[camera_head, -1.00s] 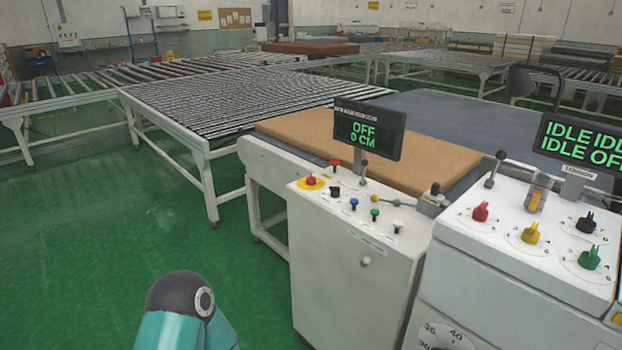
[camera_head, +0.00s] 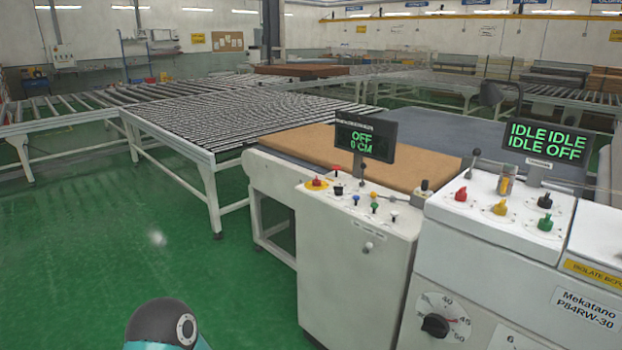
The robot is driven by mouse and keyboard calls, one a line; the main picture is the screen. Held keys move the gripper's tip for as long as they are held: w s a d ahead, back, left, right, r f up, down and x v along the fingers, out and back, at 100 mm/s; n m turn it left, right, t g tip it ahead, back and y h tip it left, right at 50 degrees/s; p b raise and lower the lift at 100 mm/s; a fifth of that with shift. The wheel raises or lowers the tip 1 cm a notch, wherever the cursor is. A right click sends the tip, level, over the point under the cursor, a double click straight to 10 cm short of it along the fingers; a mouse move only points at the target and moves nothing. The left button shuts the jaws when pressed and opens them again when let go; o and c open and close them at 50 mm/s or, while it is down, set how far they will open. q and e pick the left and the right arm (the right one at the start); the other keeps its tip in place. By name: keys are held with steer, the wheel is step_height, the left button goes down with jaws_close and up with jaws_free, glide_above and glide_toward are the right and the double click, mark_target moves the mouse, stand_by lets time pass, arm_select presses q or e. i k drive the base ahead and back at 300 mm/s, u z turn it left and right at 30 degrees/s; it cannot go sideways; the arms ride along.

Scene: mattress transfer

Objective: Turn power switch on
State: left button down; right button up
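A white control cabinet (camera_head: 345,285) stands right of centre. Its screen (camera_head: 365,140) reads "OFF" and "0 CM". On its top are a red mushroom button (camera_head: 316,183) on a yellow disc, a black knob (camera_head: 338,190), and small blue (camera_head: 356,199), green (camera_head: 374,208) and white (camera_head: 393,216) controls. I cannot tell which is the power switch, as labels are too small to read. Both my grippers are out of view; only a teal arm part with a dark joint shows at the bottom left.
A larger white machine (camera_head: 475,270) stands right of the cabinet, with coloured knobs, a big black dial (camera_head: 435,325) and a screen (camera_head: 545,141) reading "IDLE" and "OFF". A brown mattress (camera_head: 300,143) lies behind the cabinet. A roller table (camera_head: 215,120) stands left; green floor before it is open.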

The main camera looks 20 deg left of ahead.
mark_target(316, 181)
steer(key=u, duration=0.5)
steer(key=i, duration=1.3)
steer(key=u, duration=0.7)
steer(key=i, duration=1.15)
steer(key=u, duration=0.05)
